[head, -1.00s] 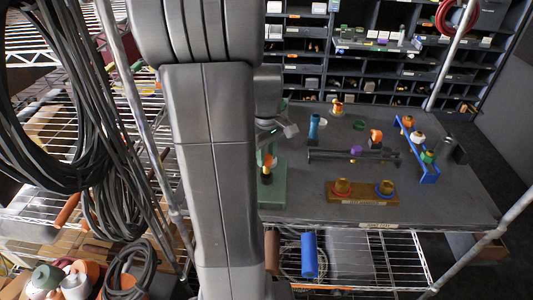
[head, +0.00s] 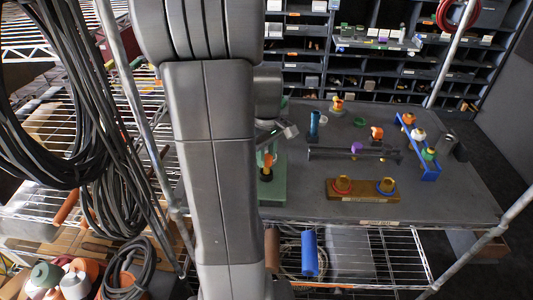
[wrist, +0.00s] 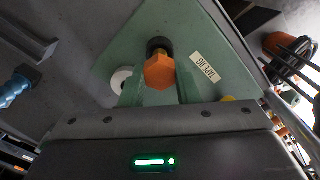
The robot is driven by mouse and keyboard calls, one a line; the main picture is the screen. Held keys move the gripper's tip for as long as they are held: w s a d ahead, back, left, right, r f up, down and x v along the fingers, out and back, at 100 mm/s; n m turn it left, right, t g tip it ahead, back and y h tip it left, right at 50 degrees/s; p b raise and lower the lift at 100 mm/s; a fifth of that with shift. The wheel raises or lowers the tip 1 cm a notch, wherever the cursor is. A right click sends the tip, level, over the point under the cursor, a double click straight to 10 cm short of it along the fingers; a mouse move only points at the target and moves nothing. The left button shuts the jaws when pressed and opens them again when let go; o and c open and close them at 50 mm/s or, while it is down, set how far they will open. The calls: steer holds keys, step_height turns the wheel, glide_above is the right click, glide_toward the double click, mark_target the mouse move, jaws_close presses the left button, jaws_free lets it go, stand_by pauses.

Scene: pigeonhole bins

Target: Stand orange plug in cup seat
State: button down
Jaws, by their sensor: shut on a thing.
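The orange plug (wrist: 159,72) has a hex-shaped orange head and a brass-coloured part beyond it. It also shows in the head view (head: 268,160). My gripper (wrist: 158,86) is shut on it, with a finger on each side. Beyond the plug is a dark round cup seat (wrist: 157,44) on a green, labelled jig plate (wrist: 112,62). In the head view the dark seat (head: 266,176) is just below the orange head. The plug looks roughly upright over or in the seat; I cannot tell how deep it sits. My arm hides part of the jig.
A brown block (head: 362,197) with two ringed cups, a black bar (head: 325,154), a blue cylinder (head: 314,125) and a blue rail (head: 430,170) stand to the right on the grey table. Pigeonhole bins (head: 370,75) are behind. Open table lies at front right.

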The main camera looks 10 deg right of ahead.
steer(key=shift+f+b, duration=0.45)
steer(key=shift+f, duration=0.25)
steer(key=c, duration=1)
jaws_free()
steer(key=shift+r, duration=0.15)
step_height(320, 180, up, 6)
steer(key=p, duration=0.5)
step_height(320, 180, up, 14)
steer(key=shift+f+b, duration=0.2)
steer(key=shift+b, duration=0.35)
steer(key=shift+f, duration=0.1)
